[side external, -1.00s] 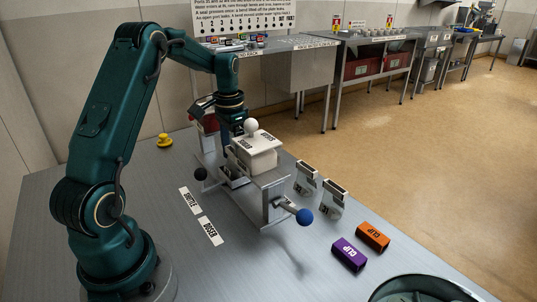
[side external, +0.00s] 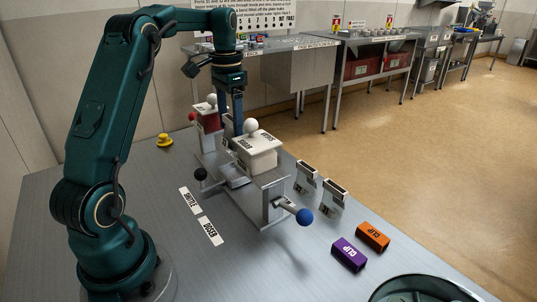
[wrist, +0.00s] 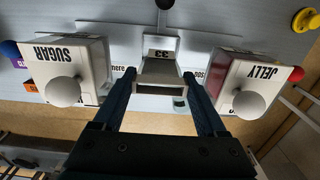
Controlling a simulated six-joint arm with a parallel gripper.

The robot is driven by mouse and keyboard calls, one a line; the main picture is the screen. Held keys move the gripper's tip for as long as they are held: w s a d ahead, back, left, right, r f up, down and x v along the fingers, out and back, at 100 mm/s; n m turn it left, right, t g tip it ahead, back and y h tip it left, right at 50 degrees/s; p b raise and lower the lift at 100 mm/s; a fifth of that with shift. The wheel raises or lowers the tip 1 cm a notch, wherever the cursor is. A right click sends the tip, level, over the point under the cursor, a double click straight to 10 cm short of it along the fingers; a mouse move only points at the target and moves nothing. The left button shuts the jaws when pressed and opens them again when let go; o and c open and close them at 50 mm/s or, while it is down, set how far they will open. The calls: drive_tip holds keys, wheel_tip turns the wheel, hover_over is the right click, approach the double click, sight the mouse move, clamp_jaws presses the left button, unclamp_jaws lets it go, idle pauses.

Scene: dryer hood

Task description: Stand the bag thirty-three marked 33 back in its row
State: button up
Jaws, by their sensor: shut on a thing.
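In the wrist view, the bag marked 33 (wrist: 158,55) is a pale, box-like piece with its label upside down in the picture and a dark opening on the near side. My gripper (wrist: 160,76) has one finger on each side of it and is shut on it. In the side view, my gripper (side external: 232,135) points down between the white SUGAR box (side external: 257,157) and the red JELLY box (side external: 207,121). The bag is not clearly visible there. Whether it touches the surface below is unclear.
The SUGAR box (wrist: 93,68) and JELLY box (wrist: 222,80), with white knobs, flank my gripper closely. A yellow knob (side external: 164,140) is at left.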

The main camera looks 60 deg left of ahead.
sight(232, 137)
drive_tip(key=shift+r, duration=0.75)
drive_tip(key=shift+f, duration=0.15)
wheel_tip(232, 137, down, 10)
drive_tip(key=shift+r, duration=0.15)
wheel_tip(232, 137, up, 3)
drive_tip(key=shift+r, duration=0.15)
drive_tip(key=shift+c, duration=0.7)
drive_tip(key=shift+r, duration=0.6)
